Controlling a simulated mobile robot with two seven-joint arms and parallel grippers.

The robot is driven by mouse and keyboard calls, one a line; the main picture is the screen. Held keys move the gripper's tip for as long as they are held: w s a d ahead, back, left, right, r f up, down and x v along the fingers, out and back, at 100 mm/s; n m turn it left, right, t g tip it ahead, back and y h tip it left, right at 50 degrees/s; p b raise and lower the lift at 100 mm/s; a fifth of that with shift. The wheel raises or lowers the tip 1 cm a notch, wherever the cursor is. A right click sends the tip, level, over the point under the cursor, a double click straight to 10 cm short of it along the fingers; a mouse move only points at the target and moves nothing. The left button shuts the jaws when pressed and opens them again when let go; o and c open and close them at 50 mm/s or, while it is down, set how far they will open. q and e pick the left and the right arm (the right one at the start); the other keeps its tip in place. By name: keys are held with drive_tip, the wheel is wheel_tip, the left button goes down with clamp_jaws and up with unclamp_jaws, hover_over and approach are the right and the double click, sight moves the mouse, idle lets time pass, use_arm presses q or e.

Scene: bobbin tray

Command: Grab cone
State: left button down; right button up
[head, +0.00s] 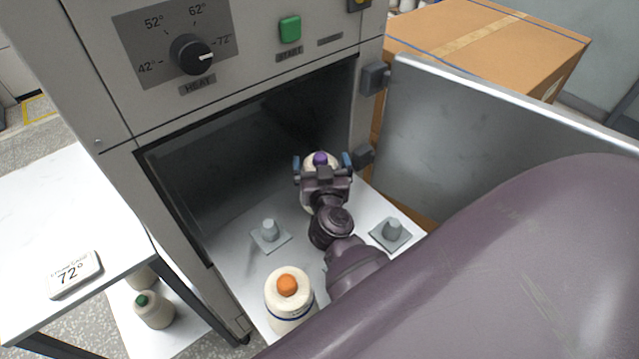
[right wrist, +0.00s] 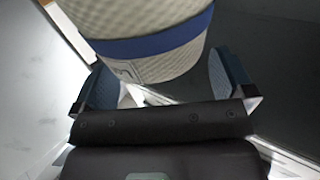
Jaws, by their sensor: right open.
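A cream cone with a purple top (head: 320,158) stands at the back of the tray inside the machine. My right gripper (head: 322,163) is at this cone, with blue-padded fingers on either side of it. In the right wrist view the cone (right wrist: 165,65), with a blue band, stands between the two open fingers (right wrist: 165,85). A gap shows beside the right finger. A second cream cone with an orange top (head: 290,300) stands at the tray's front. My left gripper is not in view.
The machine's open door (head: 470,130) is to the right. A table (head: 60,215) with a 72° sign (head: 75,273) is at left, with a green-topped cone (head: 153,310) below.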

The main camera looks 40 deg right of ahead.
drive_tip(key=shift+w+d, duration=0.3)
drive_tip(key=shift+w, duration=0.2)
drive_tip(key=shift+c, duration=0.3)
drive_tip(key=c, duration=1.5)
